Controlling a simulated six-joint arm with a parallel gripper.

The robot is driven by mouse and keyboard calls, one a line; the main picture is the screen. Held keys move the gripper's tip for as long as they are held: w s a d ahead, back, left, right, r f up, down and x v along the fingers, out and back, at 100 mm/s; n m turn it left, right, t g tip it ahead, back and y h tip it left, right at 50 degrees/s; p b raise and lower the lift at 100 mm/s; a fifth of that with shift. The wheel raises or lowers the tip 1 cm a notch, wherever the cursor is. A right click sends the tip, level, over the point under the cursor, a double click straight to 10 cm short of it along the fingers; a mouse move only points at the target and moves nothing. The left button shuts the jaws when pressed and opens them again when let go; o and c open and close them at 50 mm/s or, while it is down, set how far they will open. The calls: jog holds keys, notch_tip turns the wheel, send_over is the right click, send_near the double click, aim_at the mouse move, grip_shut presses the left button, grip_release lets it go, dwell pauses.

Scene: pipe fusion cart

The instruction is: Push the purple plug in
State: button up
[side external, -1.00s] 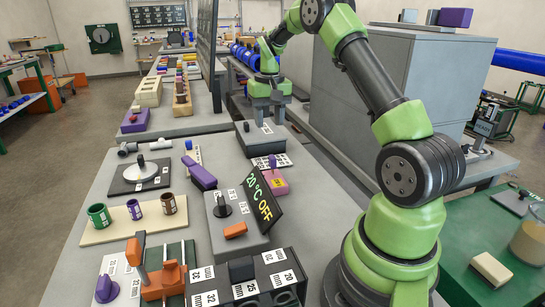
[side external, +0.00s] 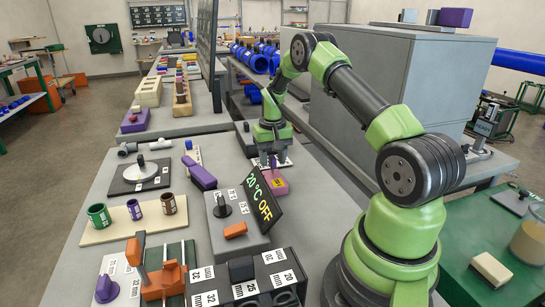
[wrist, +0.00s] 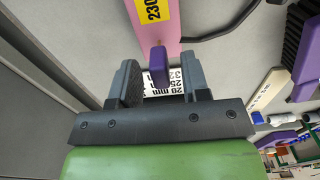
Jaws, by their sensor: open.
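The purple plug (wrist: 158,68) shows in the wrist view at the near end of a pink block (wrist: 153,22) with a yellow "230" label. How far the plug sits in the block I cannot tell. My gripper (wrist: 162,80) is open, with one finger on each side of the plug and a gap to each. In the side external view my gripper (side external: 271,158) is low over the table at the far end of the pink block (side external: 278,186), and mostly hides the plug.
A dark cable (wrist: 225,36) runs beside the pink block. A white size-marked card (wrist: 176,80) lies under the fingers. The tilted "20 °C OFF" display (side external: 263,198) stands nearer the camera. A long purple tool (side external: 200,173) lies to the left of the block.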

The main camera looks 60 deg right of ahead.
aim_at(272, 156)
jog(key=shift+c, duration=0.4)
grip_shut()
jog(key=shift+f, duration=1.3)
jog(key=shift+o, duration=0.4)
grip_release()
jog(key=shift+r, duration=0.1)
notch_tip(272, 156, up, 10)
jog(key=shift+f, duration=0.1)
